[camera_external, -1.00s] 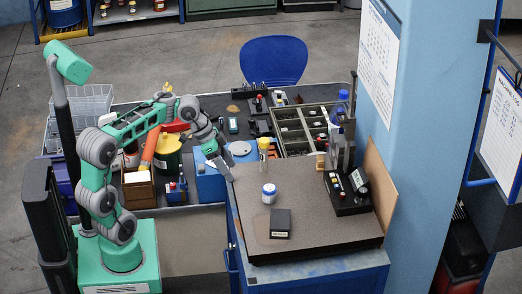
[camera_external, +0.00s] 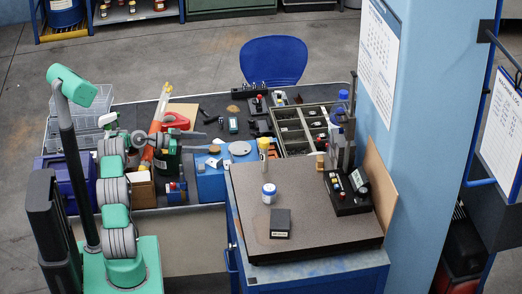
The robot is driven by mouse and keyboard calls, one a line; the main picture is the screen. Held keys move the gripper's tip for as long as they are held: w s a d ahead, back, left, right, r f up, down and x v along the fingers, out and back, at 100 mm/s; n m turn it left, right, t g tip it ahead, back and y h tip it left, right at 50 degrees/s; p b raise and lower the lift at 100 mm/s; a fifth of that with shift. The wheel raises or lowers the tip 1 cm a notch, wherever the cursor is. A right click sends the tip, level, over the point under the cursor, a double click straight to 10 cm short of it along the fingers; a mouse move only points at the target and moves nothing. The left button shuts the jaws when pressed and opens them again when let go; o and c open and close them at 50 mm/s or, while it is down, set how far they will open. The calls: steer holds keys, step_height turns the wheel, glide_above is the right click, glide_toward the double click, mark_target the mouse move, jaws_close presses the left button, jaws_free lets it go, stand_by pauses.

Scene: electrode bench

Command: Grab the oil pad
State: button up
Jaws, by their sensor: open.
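I cannot tell for certain which thing is the oil pad. A small round tan piece (camera_external: 214,149) lies on the blue box at the middle of the bench, and a flat brown patch (camera_external: 233,108) lies farther back on the dark top.
An orange cone-like post (camera_external: 150,150) and a red tool (camera_external: 176,121) stand near my wrist. The blue box (camera_external: 210,185) is right of the drum. A raised stone plate (camera_external: 310,225) bears a white-and-blue jar (camera_external: 269,193), a black block (camera_external: 280,223) and a yellow-capped tube (camera_external: 263,147).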

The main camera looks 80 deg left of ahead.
mark_target(211, 148)
step_height(211, 148, down, 2)
steer(key=shift+d, duration=0.1)
steer(key=w, duration=0.1)
steer(key=w+f, duration=0.1)
steer(key=w, duration=0.1)
steer(key=shift+f, duration=0.1)
jaws_close()
stand_by(0.5)
